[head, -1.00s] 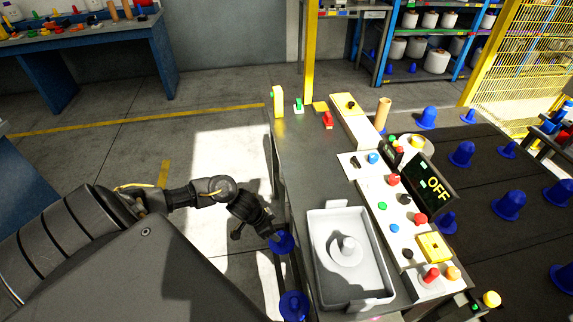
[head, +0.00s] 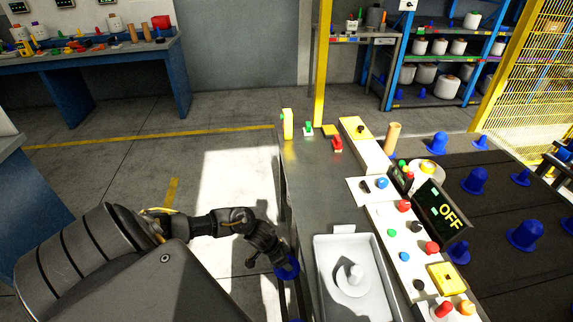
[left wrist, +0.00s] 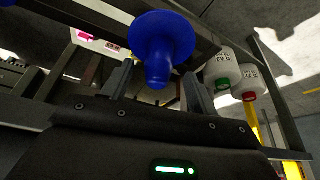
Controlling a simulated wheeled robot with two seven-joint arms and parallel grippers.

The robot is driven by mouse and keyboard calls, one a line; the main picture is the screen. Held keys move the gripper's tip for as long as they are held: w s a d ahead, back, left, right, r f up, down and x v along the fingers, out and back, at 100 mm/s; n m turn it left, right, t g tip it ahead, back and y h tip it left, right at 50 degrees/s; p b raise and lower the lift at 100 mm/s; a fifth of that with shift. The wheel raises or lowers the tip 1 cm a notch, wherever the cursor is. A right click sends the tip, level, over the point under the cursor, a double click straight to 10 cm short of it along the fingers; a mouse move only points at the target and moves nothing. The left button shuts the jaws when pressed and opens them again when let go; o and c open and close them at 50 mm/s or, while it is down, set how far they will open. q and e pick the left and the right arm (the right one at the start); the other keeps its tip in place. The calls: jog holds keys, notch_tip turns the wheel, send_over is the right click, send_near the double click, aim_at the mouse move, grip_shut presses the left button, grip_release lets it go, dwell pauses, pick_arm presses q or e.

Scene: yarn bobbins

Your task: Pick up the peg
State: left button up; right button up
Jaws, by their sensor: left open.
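A blue peg (head: 289,269) with a wide round flange is at the left side of the grey workbench (head: 306,207). In the left wrist view the peg (left wrist: 162,40) shows large, its narrow end pointing down between the two fingers. My left gripper (head: 277,261) is beside the peg in the head view, at the bench's left edge. In the left wrist view its fingers (left wrist: 159,84) are apart, one on each side of the narrow end. I cannot tell whether they touch it. My right gripper is not in view.
A white tray (head: 323,262) with a round-based post stands on the bench. A control panel (head: 384,214) with coloured buttons and a display reading OFF (head: 441,212) runs along the right. Several blue cones (head: 475,181) stand on the dark surface beyond. Two white yarn bobbins (left wrist: 222,70) show in the wrist view.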

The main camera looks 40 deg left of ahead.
pick_arm(q)
jog(key=x, duration=0.3)
jog(key=shift+d+f, duration=0.1)
jog(key=shift+f, duration=0.2)
jog(key=c, duration=1.2)
jog(key=shift+r, duration=0.45)
jog(key=v, duration=0.2)
jog(key=shift+r, duration=0.35)
jog(key=shift+s+a+b, duration=0.4)
jog(key=shift+s+a, duration=0.75)
jog(key=shift+s, duration=1.5)
jog(key=shift+s+a+b, duration=0.4)
jog(key=shift+s+a, duration=0.75)
jog(key=shift+s, duration=1.45)
jog(key=shift+s+a+b, duration=0.4)
jog(key=shift+s+a, duration=0.8)
jog(key=shift+s, duration=1.45)
